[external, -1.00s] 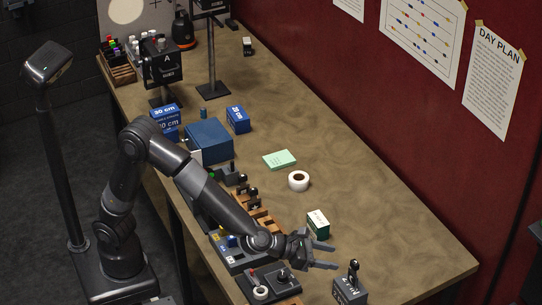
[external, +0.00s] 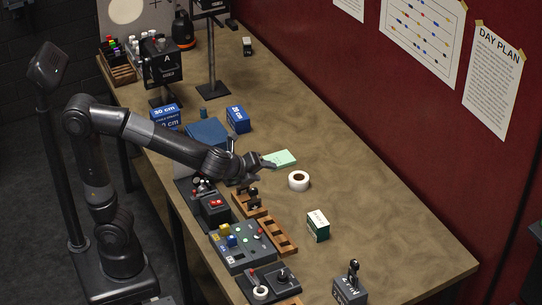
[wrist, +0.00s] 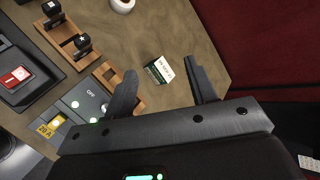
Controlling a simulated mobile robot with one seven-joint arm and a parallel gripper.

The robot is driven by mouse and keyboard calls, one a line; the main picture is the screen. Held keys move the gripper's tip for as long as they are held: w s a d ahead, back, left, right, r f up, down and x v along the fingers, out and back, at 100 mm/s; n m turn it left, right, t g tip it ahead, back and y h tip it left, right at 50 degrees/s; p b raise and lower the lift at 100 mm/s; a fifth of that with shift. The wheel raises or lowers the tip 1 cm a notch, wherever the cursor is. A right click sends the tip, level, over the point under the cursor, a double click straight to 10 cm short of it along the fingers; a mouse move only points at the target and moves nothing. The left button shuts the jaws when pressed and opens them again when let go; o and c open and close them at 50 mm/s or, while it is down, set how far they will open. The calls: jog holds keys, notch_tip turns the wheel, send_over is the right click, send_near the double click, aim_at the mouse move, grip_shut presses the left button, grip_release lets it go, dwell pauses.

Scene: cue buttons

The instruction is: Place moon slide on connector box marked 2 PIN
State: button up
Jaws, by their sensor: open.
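Two small dark slides with white symbols stand in a wooden rack (external: 262,212). In the wrist view one slide (wrist: 82,42) carries a star-like mark; the mark on the other slide (wrist: 51,8) is too small to read surely as a moon. A small green-and-white box (external: 318,225) stands alone on the table and may be the connector box; its print is not legible. It also shows in the wrist view (wrist: 158,70). My gripper (external: 256,164) is open and empty above the table, near the green notepad. No slide is between its fingers (wrist: 160,68).
Control panels (external: 242,247) line the left edge. A white tape roll (external: 298,181) and green notepad (external: 281,159) lie mid-table. Blue boxes (external: 238,119) stand farther back. A lever box (external: 350,290) is near the front. The right side is clear.

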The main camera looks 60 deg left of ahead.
jog(key=s+a+n+g, duration=0.2)
jog(key=s+a+n, duration=0.5)
jog(key=a, duration=0.3)
jog(key=s+a+f+n+g+h, duration=0.1)
jog(key=s+a+f+n, duration=0.1)
jog(key=s+n, duration=0.5)
jog(key=s+a+f+n+g+h, duration=0.1)
jog(key=s+a+f+n, duration=0.1)
jog(key=s+n, duration=0.5)
jog(key=shift+g+h, duration=0.4)
